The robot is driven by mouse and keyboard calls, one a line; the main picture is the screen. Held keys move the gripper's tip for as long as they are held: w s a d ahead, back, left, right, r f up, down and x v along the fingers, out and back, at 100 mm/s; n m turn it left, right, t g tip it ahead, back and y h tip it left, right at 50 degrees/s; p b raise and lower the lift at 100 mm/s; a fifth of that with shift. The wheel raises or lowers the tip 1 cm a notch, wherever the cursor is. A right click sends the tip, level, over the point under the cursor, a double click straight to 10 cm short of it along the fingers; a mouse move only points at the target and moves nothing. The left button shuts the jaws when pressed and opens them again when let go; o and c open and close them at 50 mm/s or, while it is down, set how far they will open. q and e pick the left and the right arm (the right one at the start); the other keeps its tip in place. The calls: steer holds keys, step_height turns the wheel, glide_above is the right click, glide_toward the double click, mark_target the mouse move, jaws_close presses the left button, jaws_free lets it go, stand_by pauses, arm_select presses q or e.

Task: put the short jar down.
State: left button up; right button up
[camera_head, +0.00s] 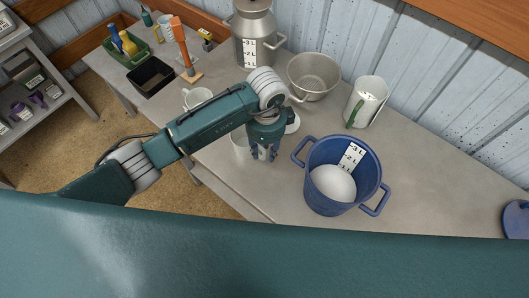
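My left gripper (263,155) points down over the front part of the worktable, left of the blue pot. A pale short jar (239,146) shows just left of the gripper, partly hidden behind it. The fingers look a little apart, with something pale between them. I cannot tell whether they are closed on the jar or whether the jar touches the table. My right gripper is not in view.
A blue pot (318,190) holding a white round thing stands right of the gripper. Behind are a colander (314,76), a metal can (253,35), a white jug (366,102) and a white mug (197,97). The table's right part (440,170) is mostly clear.

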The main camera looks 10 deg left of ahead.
arm_select(q)
step_height(320, 180, up, 10)
steer(key=shift+d+f+b, duration=0.1)
steer(key=shift+b, duration=0.75)
steer(key=shift+s, duration=0.15)
